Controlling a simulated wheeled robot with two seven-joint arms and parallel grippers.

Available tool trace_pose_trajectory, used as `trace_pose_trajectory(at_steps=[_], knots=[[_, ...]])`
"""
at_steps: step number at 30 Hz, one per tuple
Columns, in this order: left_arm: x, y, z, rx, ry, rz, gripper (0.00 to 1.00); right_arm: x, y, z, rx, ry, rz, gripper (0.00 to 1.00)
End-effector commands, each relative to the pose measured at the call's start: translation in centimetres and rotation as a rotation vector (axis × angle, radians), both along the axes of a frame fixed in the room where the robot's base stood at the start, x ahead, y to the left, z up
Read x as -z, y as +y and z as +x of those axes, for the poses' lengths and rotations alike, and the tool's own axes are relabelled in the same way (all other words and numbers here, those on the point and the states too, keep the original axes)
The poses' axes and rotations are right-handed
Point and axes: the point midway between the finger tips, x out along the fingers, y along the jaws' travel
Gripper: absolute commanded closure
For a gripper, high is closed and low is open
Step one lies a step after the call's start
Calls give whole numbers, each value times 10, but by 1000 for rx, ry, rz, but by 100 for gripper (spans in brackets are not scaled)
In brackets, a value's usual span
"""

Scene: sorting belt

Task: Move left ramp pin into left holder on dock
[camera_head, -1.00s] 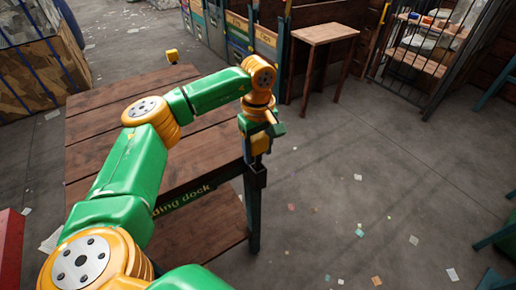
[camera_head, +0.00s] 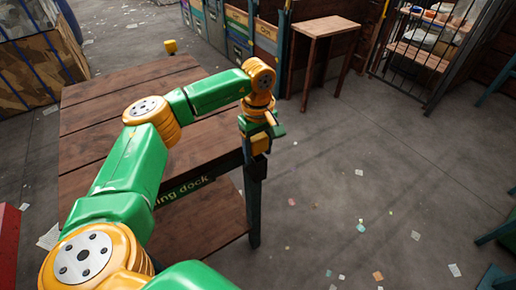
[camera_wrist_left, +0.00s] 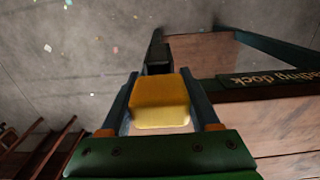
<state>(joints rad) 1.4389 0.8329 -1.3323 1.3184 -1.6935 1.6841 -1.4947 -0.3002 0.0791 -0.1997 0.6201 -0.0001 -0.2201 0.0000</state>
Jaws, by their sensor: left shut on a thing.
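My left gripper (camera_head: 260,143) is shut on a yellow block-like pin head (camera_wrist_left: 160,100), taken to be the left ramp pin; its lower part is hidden. The pin also shows under the gripper in the head view (camera_head: 260,146). The wooden dock (camera_head: 100,95) carries the lettering "ding dock" on its front edge. A dark post-like piece (camera_wrist_left: 158,58) at the dock corner, possibly the left holder, shows beyond the pin in the left wrist view. In the head view the gripper is just off the dock's near right corner. I cannot tell whether pin and dark piece touch. My right gripper is out of view.
Another yellow-topped piece (camera_head: 170,47) stands at the dock's far edge. A lower shelf (camera_head: 205,222) lies under the dock. A small wooden table (camera_head: 325,29) and colored bins (camera_head: 240,35) stand behind. The concrete floor to the right is open, with scattered paper scraps.

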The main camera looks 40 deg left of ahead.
Motion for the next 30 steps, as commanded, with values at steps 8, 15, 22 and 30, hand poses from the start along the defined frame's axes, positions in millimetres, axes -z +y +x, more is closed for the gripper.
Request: trace_pose_trajectory(at_steps=[8,15,22,30], knots=[[5,0,0,0,-1,0,3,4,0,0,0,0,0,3],[5,0,0,0,0,0,3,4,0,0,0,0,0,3],[-26,0,1,-1,-6,-1,3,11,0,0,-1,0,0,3],[-65,0,0,0,-1,-2,3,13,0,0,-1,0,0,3]])
